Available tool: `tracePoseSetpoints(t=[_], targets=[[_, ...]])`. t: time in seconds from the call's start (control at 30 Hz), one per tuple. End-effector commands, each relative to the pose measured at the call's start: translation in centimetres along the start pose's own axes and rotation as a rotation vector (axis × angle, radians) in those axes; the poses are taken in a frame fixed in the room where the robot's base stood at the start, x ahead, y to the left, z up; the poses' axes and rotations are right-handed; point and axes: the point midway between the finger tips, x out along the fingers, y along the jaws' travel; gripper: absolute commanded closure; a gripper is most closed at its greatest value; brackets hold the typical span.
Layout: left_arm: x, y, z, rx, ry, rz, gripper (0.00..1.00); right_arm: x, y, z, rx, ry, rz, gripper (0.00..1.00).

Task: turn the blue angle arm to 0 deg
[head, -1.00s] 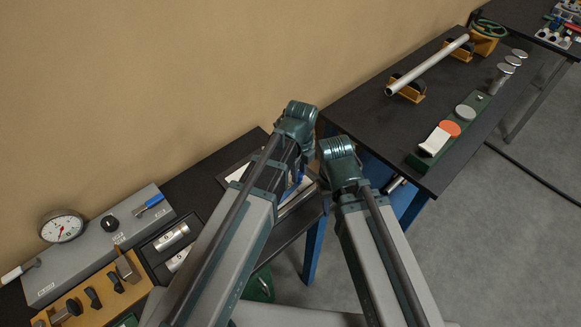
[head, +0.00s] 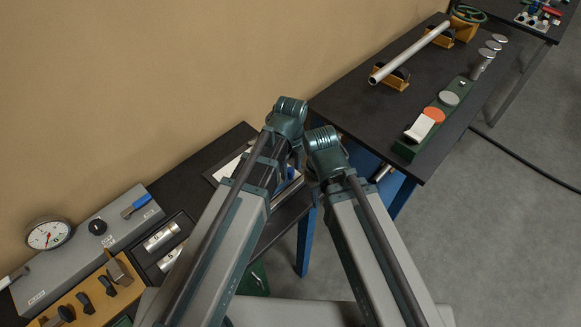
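A grey box (head: 70,262) with a dial gauge (head: 49,234) and a blue-handled lever (head: 135,207) stands at the left. A tray (head: 180,226) holds metal cylinders. A second table (head: 424,78) at the right carries a metal tube (head: 411,54) and a green block (head: 406,149).

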Motion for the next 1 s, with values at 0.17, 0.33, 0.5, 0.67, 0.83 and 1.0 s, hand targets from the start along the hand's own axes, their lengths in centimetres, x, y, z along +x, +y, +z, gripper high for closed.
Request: tracePoseSetpoints(t=[0.17,0.33,0.5,0.67,0.83,1.0], targets=[[0.0,0.0,0.0,-0.001,-0.001,0.0,0.39,0.0,0.0,0.0,0.0,0.0,0.0,0.62],[-0.1,0.0,0.1,-0.002,-0.001,0.0,0.39,-0.1,0.0,0.0,0.0,0.0,0.0,0.62],[-0.7,0.0,0.1,-0.002,-0.001,0.0,0.39,-0.7,0.1,0.0,0.001,0.0,0.0,0.62],[-2.2,0.0,0.1,-0.002,-0.001,0.0,0.39,-2.2,0.2,0.1,0.002,0.0,-0.001,0.62],[-4.5,0.0,0.1,-0.002,-0.001,0.0,0.39,-4.5,0.4,0.3,0.006,0.0,-0.001,0.62],[-7.1,0.0,0.1,-0.001,-0.001,0.0,0.39,-7.0,0.6,0.4,0.011,0.0,-0.002,0.62]])
